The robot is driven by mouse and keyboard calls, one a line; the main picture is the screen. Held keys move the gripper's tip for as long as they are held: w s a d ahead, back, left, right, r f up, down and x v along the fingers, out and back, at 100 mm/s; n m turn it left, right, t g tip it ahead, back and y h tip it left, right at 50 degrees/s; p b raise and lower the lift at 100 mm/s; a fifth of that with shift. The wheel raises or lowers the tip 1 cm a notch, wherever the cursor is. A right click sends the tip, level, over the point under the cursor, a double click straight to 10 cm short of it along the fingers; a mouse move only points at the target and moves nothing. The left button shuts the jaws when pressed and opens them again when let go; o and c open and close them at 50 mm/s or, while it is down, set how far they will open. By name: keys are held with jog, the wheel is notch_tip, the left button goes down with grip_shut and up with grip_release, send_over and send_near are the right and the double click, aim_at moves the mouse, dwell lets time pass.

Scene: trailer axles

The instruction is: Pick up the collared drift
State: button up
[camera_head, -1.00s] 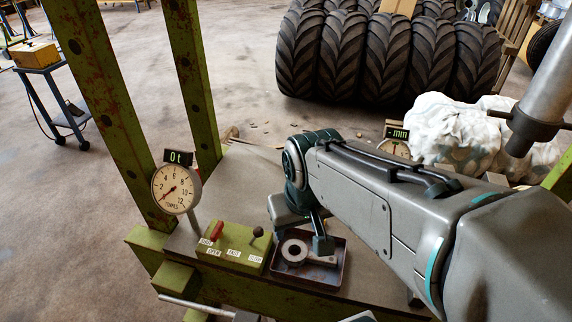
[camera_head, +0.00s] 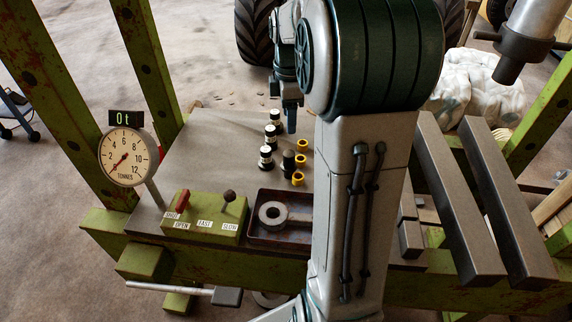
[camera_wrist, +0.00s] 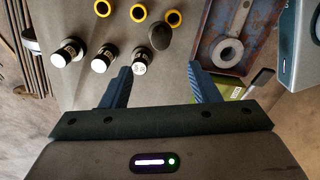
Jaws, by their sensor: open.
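Nothing in view is marked clearly as the collared drift. A dark, round-topped upright piece (camera_head: 288,162) on the press bed is the likeliest one, but I cannot make out a collar. It also shows in the wrist view (camera_wrist: 158,38), just beyond the fingertips. Beside it stand black cylinders with white ends (camera_head: 265,157) and yellow rings (camera_head: 297,179). My gripper (camera_wrist: 162,78) is open and empty, its two blue fingers apart. In the head view, one blue finger (camera_head: 291,119) shows by the far end of the row; my arm hides part of the bed.
A rusty tray (camera_head: 252,238) holds a grey ring (camera_head: 272,213) and a bar. A green control box (camera_head: 205,212) with two levers and a dial gauge (camera_head: 128,157) stand at left. Long grey bars (camera_head: 487,205) lie at right. Green press posts flank the bed.

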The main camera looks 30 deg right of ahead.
aim_at(289, 153)
notch_tip(289, 153, down, 14)
jog(key=shift+r+b, duration=0.1)
jog(key=shift+b, duration=1.1)
grip_shut()
